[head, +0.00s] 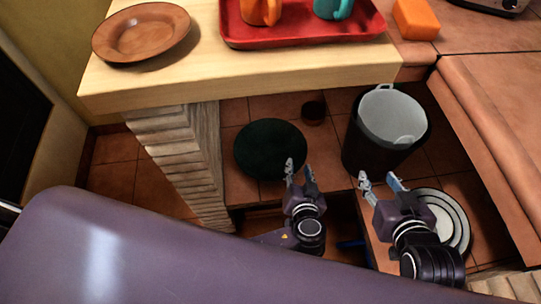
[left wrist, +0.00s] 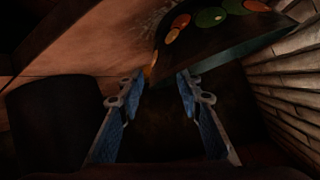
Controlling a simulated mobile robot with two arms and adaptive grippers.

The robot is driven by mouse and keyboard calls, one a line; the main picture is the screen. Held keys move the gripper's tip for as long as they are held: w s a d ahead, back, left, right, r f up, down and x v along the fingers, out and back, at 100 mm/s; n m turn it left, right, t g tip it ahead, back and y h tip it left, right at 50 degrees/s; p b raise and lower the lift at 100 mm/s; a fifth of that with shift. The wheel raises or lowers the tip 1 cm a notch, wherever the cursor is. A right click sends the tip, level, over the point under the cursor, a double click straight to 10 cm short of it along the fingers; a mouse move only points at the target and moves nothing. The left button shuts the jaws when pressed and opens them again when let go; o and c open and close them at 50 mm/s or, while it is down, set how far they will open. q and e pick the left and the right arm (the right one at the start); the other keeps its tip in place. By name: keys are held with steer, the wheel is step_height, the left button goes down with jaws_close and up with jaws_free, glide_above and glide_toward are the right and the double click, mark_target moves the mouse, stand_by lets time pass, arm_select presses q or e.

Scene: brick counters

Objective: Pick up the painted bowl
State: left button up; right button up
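My left gripper (head: 299,169) is open and empty, at the lower right edge of a dark green round dish (head: 268,148) on the tiled surface below the counter. I cannot tell whether it touches the dish. In the left wrist view its fingers (left wrist: 160,82) are apart, with a dark surface between and beyond them. Above them is a dark piece with orange and green painted rounds and a teal edge (left wrist: 209,24); I cannot tell whether this is the painted bowl. My right gripper (head: 379,181) is open and empty, below the grey pot.
The grey pot (head: 388,122) stands right of the dish, near a small dark cup (head: 313,112). A black-and-white ringed plate (head: 462,222) lies at right, partly behind my right arm. A brown dish (head: 141,32) and red tray (head: 305,36) sit on the counter. A brick pillar (head: 181,160) stands left.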

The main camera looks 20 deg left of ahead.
mark_target(300, 163)
arm_select(q)
steer(key=shift+w+a+f, duration=0.1)
steer(key=shift+w+f, duration=0.2)
steer(key=shift+w, duration=0.2)
steer(key=x, duration=0.1)
steer(key=b+x, duration=0.1)
steer(key=x, duration=0.2)
steer(key=shift+w+d+f+b, duration=0.2)
steer(key=shift+w+f+b, duration=0.1)
steer(key=shift+b, duration=0.1)
arm_select(e)
steer(key=w+a+r+t+y, duration=0.1)
steer(key=w+a+r+t, duration=0.1)
steer(key=w+r+t, duration=0.3)
step_height(300, 163, up, 5)
steer(key=shift+a+f+y, duration=0.2)
steer(key=shift+a+y, duration=0.1)
arm_select(q)
steer(key=shift+c, duration=0.5)
jaws_close()
steer(key=shift+r, duration=0.1)
